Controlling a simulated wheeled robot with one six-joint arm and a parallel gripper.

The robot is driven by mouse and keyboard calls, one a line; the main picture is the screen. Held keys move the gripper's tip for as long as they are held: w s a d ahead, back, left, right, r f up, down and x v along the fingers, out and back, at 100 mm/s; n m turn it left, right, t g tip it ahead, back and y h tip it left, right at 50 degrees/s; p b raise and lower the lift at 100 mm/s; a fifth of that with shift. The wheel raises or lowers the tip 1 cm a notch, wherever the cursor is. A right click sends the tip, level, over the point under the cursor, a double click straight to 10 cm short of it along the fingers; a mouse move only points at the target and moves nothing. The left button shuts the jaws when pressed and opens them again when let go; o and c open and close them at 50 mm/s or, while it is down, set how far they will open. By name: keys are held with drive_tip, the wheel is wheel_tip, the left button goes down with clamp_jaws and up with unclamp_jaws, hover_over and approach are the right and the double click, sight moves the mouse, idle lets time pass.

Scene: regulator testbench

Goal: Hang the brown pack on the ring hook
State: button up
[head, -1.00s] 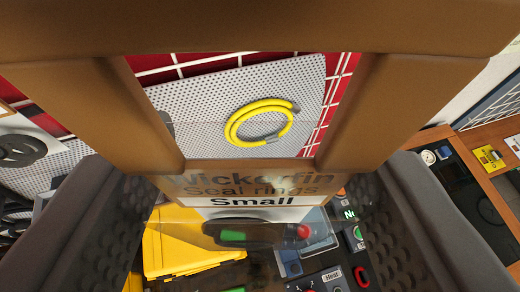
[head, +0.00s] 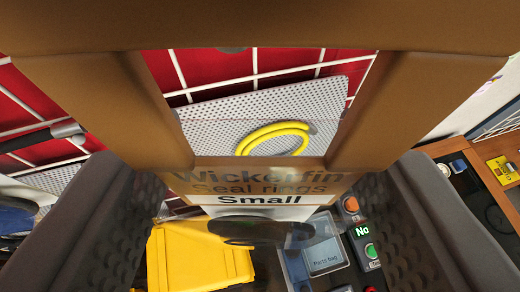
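The brown pack (head: 90,115) fills the upper part of the head view, close to the camera. It has a broad brown frame around an open window, and its label reads "Wickerfin Seal rings Small". Below the label are a clear part and a dark oval shape (head: 250,230). My gripper (head: 262,200) has its two dark grey fingers at the left and right of the pack's lower part, shut on it. The ring hook cannot be made out; a small grey shape (head: 232,50) shows at the window's top edge, too cut off to name.
Through the window, a perforated grey board (head: 200,125) with a coiled yellow hose (head: 275,130) hangs before a red wall with a white grid. Below are a yellow case (head: 195,260), a blue-grey parts box (head: 325,255) and a button panel (head: 362,245). A wooden bench stands at right.

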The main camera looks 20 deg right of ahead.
drive_tip(key=shift+w+f, duration=0.1)
drive_tip(key=shift+w, duration=1.55)
drive_tip(key=shift+w+f, duration=0.3)
drive_tip(key=shift+w, duration=0.4)
drive_tip(key=o, duration=1)
drive_tip(key=shift+o, duration=0.2)
drive_tip(key=v, duration=1.7)
drive_tip(key=shift+s, duration=0.15)
